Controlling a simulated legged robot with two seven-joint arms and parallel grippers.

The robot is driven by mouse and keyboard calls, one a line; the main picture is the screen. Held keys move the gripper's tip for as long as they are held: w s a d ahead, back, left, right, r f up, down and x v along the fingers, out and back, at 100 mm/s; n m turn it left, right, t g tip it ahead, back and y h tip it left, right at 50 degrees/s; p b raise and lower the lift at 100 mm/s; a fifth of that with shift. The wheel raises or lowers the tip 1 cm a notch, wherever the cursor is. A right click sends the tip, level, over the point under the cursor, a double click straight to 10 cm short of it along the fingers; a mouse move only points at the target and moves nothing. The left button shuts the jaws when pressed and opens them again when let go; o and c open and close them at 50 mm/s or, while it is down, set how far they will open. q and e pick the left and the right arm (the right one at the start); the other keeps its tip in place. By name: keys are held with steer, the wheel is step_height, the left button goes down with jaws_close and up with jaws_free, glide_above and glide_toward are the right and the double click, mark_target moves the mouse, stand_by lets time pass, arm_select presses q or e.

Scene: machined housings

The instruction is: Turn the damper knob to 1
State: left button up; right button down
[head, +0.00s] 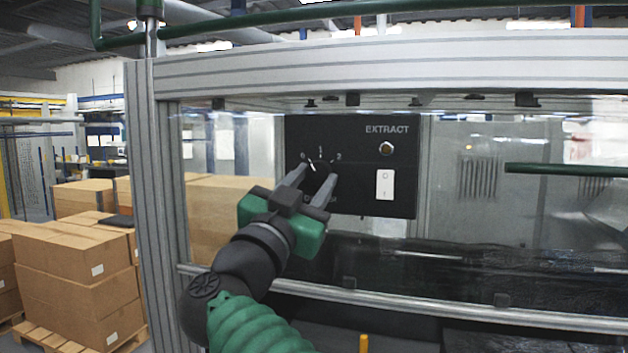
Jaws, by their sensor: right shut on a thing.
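The damper knob (321,171) is a dark round knob on the left part of a black control panel (352,202). White marks 0, 1 and 2 stand in an arc above it, with 1 at the top. A white pointer line shows at the knob's upper left, on the 0 side; I cannot tell its exact setting. My right gripper (319,172), with green and black body, reaches up from below and is shut on the knob, one finger on each side. The fingers hide part of the knob and the lettering below it. My left gripper is not in view.
The panel also carries the word EXTRACT, a small round metal-rimmed fitting (386,149) and a white rocker switch (384,185). An aluminium frame post (165,200) and top beam (400,66) surround the opening. Cardboard boxes (75,285) stand at the left.

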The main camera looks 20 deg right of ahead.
steer(key=m+g+p, duration=0.1)
steer(key=m, duration=0.2)
steer(key=m+g+h+p, duration=0.1)
steer(key=m+g, duration=0.1)
steer(key=m, duration=0.2)
steer(key=shift+w+a+r+h, duration=0.15)
steer(key=shift+a+h, duration=0.05)
steer(key=shift+h, duration=0.1)
steer(key=shift+m, duration=0.4)
steer(key=c, duration=1.2)
jaws_free()
steer(key=shift+c, duration=0.2)
steer(key=shift+o, duration=1.5)
steer(key=shift+s+a, duration=0.15)
steer(key=shift+s, duration=0.05)
